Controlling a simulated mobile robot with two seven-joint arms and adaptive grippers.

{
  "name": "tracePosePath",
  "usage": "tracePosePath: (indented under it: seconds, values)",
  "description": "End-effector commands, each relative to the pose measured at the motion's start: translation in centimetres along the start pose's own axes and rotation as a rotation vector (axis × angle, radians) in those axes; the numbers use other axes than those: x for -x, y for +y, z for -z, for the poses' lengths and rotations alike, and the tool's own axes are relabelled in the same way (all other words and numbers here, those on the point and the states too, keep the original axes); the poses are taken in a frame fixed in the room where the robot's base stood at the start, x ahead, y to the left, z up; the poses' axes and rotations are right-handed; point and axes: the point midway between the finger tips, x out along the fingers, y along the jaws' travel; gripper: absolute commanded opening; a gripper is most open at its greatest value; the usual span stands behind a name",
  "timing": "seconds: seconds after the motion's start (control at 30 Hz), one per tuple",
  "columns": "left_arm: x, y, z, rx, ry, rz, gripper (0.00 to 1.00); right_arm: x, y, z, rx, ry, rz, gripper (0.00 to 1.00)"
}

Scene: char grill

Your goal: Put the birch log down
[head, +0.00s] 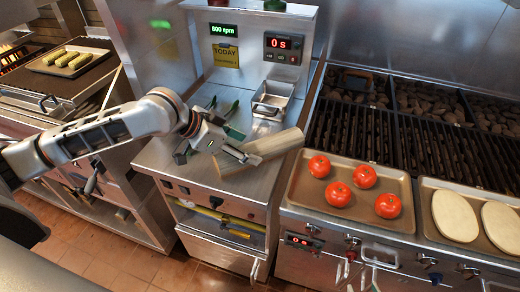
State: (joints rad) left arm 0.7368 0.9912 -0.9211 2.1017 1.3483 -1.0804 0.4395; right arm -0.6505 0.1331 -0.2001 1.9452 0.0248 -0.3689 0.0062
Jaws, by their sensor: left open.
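The birch log (280,145) is a pale, squared-looking piece. It lies slantwise on the steel counter (210,188) between the left-hand station and the grill, with its right end close to the tray of tomatoes. My left gripper (248,157) is open at the log's left part, and its fingers cover some of the log there. I cannot tell whether the fingers touch it. My right gripper is not in view.
A small metal bin (271,100) stands behind the log, below a red timer display (283,43). Green-handled tools (232,108) lie behind the gripper. Right of the log are a tray (300,191) with several tomatoes, a tray of flatbreads (427,207) and the grill grate (365,135).

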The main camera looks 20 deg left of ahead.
Motion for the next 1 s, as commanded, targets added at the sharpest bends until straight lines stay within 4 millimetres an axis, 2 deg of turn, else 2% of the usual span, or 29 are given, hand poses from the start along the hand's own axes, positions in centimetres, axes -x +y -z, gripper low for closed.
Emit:
tracePosePath:
  seconds: [0.1, 0.23, 0.53, 0.57, 0.73, 0.8, 1.0]
  values:
    - [-1.9, 0.2, 0.2, 0.001, 0.000, -0.004, 0.62, 0.0, -0.1, 0.1, 0.000, 0.001, 0.002, 0.40]
    - [-3.4, 0.1, 0.1, 0.001, 0.000, -0.002, 0.62, 0.0, -0.1, 0.0, -0.001, 0.001, 0.002, 0.40]
    - [-3.8, 0.1, 0.1, 0.000, 0.000, -0.001, 0.62, 0.0, -0.2, 0.1, -0.001, 0.003, 0.003, 0.40]
    - [-3.8, 0.1, 0.1, 0.000, 0.000, -0.001, 0.57, 0.0, -0.2, 0.1, -0.001, 0.003, 0.003, 0.40]
    - [-3.8, 0.1, 0.1, 0.000, 0.000, -0.001, 0.13, 0.0, -0.2, 0.2, -0.001, 0.004, 0.003, 0.40]
    - [-3.8, 0.1, 0.3, -0.001, 0.004, -0.001, 0.01, 0.0, -0.2, 0.2, 0.000, 0.004, 0.003, 0.40]
    - [-3.7, 0.1, 0.3, -0.001, 0.004, 0.000, 0.01, 0.0, -0.1, 0.2, 0.000, 0.004, 0.002, 0.40]
